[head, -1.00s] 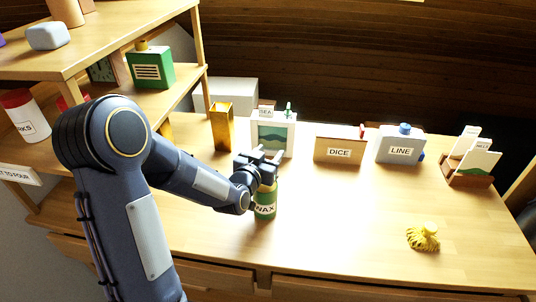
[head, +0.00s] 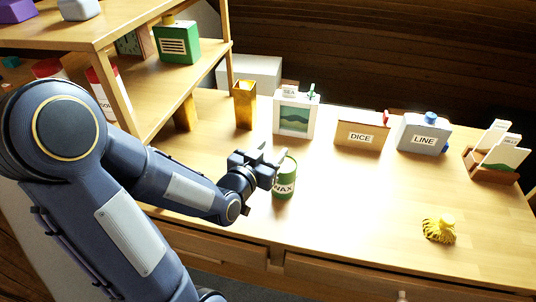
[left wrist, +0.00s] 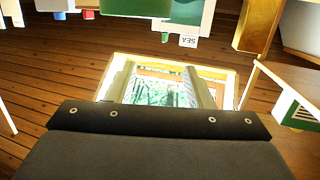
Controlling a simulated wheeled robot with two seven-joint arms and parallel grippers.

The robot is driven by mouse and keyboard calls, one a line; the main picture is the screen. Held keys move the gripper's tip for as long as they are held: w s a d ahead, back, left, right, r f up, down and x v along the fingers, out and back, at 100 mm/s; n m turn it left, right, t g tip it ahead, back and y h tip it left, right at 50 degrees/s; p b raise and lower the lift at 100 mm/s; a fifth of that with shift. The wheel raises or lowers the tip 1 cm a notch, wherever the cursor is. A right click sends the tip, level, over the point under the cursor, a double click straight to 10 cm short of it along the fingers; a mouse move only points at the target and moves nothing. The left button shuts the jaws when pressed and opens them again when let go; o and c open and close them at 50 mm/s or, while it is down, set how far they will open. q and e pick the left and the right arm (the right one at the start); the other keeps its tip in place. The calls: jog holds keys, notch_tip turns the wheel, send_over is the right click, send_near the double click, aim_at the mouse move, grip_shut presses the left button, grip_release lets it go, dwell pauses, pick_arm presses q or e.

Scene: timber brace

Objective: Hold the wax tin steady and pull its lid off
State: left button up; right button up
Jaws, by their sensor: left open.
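The wax tin (head: 284,183) is a small green can with a white label, standing upright near the front of the bench in the head view. Its top looks green; I cannot tell whether the lid sits on it. My left gripper (head: 273,156) is open at the tin's upper left, partly covering its edge, and seems empty. I cannot tell whether it touches the tin. In the left wrist view, the pale fingers of the left gripper (left wrist: 162,90) stand apart, with a bright patterned patch between them. My right gripper is not in view.
Behind the tin stand a gold holder (head: 244,104), a picture block (head: 295,117), a DICE box (head: 361,134) and a LINE container (head: 424,134). A yellow tufted thing (head: 439,229) lies at right. Shelves (head: 150,100) rise at left. The bench between is clear.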

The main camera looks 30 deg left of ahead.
pick_arm(q)
jog(key=s+d+n+g+h, duration=0.1)
jog(key=s+d+g+h, duration=0.3)
jog(key=s, duration=0.6)
jog(key=s+d+n+g, duration=0.1)
jog(key=s+d+g, duration=0.1)
jog(key=s+g, duration=0.6)
jog(key=s+r+t+p, duration=0.1)
jog(key=s+r+p, duration=0.2)
jog(key=r+p, duration=0.3)
jog(key=shift+m, duration=0.3)
